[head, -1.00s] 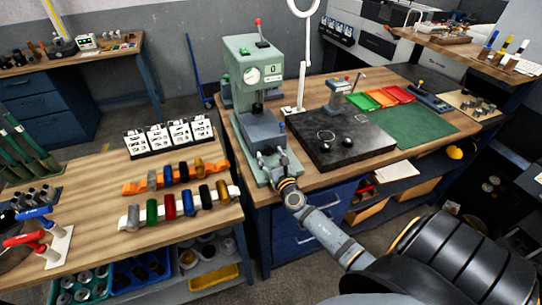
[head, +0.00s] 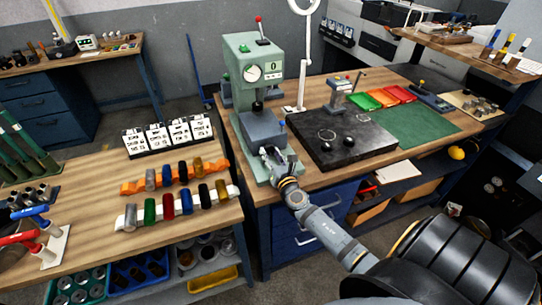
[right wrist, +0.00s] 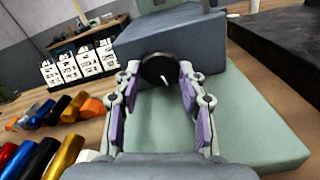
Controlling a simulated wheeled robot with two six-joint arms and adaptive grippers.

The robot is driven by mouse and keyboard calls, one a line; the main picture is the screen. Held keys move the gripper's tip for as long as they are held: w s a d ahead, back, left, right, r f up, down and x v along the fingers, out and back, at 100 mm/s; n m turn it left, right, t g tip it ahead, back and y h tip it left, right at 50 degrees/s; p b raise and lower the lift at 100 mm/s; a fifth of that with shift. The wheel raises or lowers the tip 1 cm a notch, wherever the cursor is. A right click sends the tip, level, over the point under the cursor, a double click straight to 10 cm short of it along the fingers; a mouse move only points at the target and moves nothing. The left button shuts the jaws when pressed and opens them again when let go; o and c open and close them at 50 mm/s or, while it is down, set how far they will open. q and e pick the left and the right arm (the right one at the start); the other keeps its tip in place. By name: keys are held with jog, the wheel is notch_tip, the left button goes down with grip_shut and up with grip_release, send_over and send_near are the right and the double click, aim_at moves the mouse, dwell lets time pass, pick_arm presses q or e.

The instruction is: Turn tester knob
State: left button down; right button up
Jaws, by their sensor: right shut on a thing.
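The green tester (head: 251,68) stands on the wooden bench, with a dial and a small display reading 0 on its head. Its dark grey block (head: 262,130) sits on a green base (head: 282,172). The black knob (right wrist: 158,68) with a white mark is on the front of the grey block (right wrist: 195,38) in the right wrist view. My right gripper (right wrist: 160,82) has its two fingers on either side of the knob, shut on it. In the head view my right gripper (head: 271,158) is in front of the block and hides the knob. My left gripper is not in view.
A black stone plate (head: 350,152) lies close to the right of the tester. At left, a wooden table (head: 85,215) holds coloured cylinders on orange and white racks, and white cards (head: 168,137). A green mat (head: 415,125) lies further right.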

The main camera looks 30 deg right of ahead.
jog(key=o, duration=1.1)
jog(key=v, duration=1.2)
